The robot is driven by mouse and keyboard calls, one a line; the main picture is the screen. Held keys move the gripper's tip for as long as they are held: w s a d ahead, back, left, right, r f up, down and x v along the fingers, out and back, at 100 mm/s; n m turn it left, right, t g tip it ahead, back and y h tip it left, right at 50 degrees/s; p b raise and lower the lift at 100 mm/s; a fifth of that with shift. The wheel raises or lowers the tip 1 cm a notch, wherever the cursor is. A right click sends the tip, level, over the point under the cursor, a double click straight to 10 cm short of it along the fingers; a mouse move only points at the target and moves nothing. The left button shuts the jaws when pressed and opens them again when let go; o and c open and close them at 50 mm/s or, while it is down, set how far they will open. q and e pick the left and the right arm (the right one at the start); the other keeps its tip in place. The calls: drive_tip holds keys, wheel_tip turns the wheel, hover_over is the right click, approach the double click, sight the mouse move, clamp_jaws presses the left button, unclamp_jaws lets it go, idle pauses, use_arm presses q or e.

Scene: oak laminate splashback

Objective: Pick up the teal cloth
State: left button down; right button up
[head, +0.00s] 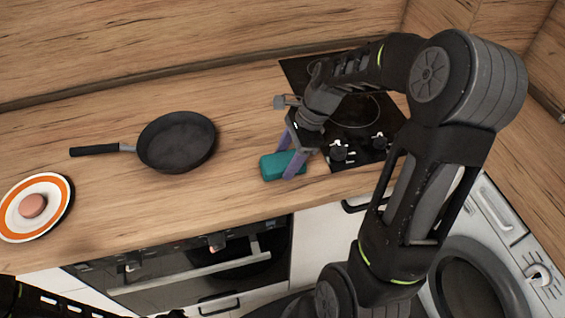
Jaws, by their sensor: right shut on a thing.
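The teal cloth (272,167) is a small folded block on the wooden counter, just left of the black cooktop and near the counter's front edge. My right gripper (289,168) reaches down to it from the upper right. Its purple fingers are shut on the right part of the cloth and hide some of it. The cloth appears at counter level; whether it is lifted at all, I cannot tell. Part of my left arm shows at the bottom left, but its gripper is out of view.
A black frying pan (178,142) lies left of the cloth, handle pointing left. An orange-rimmed plate (60,188) with a round pinkish item (33,205) is at the far left. The cooktop (377,150) with knobs is under my right arm. An oven (190,275) is below the counter.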

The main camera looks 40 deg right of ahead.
sight(286, 159)
wheel_tip(286, 159, up, 10)
drive_tip(key=shift+b, duration=0.4)
idle(0.6)
